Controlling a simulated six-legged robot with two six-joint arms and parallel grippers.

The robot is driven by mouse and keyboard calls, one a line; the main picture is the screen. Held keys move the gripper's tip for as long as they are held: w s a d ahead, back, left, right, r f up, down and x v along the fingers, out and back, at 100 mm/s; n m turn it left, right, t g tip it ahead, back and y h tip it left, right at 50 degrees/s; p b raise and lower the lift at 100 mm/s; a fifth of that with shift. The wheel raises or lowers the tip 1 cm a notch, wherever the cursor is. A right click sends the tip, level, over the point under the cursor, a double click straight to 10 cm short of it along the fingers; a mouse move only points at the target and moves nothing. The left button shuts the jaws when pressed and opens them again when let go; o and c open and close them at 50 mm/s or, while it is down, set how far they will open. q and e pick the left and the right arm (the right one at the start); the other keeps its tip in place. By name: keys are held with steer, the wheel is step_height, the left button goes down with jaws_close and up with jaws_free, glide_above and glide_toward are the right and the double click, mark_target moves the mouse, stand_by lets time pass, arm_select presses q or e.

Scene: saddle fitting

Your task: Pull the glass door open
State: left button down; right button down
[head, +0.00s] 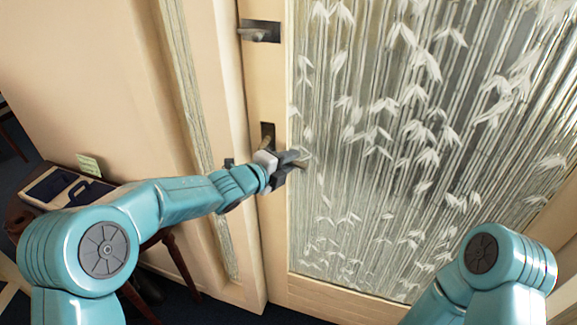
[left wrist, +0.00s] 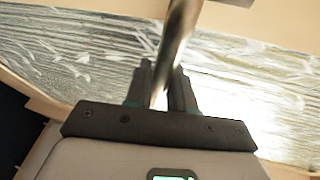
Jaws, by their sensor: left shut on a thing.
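The glass door (head: 400,130) has a pale wooden frame and a pane etched with bamboo leaves. It looks shut or nearly so; I cannot tell which. A lower metal handle (head: 266,142) sits on a dark plate on its left stile. My left gripper (head: 297,163) is at this handle and partly hides it. In the left wrist view, the metal handle bar (left wrist: 178,35) runs between the dark fingers of the left gripper (left wrist: 163,75), which are shut on it. My right arm shows at the lower right, its gripper out of view.
Another dark handle (head: 260,31) is higher on the same stile. A pale wall with a narrow glass strip (head: 188,85) stands left of the door. A small wooden table (head: 45,205) with a dark blue item on it stands at the left, behind my left arm.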

arm_select(q)
steer(key=shift+w+a+f+m+y+b, duration=0.1)
steer(key=shift+a+f+m+y+b, duration=0.15)
steer(key=shift+f+m+y+b, duration=0.6)
steer(key=shift+w+a+f+m+y+b, duration=0.15)
steer(key=shift+f+m+b, duration=0.3)
steer(key=shift+b, duration=0.95)
steer(key=shift+a+f+m+y+b, duration=0.35)
steer(key=shift+f+m+b, duration=0.3)
steer(key=shift+b, duration=0.45)
steer(key=shift+r, duration=0.1)
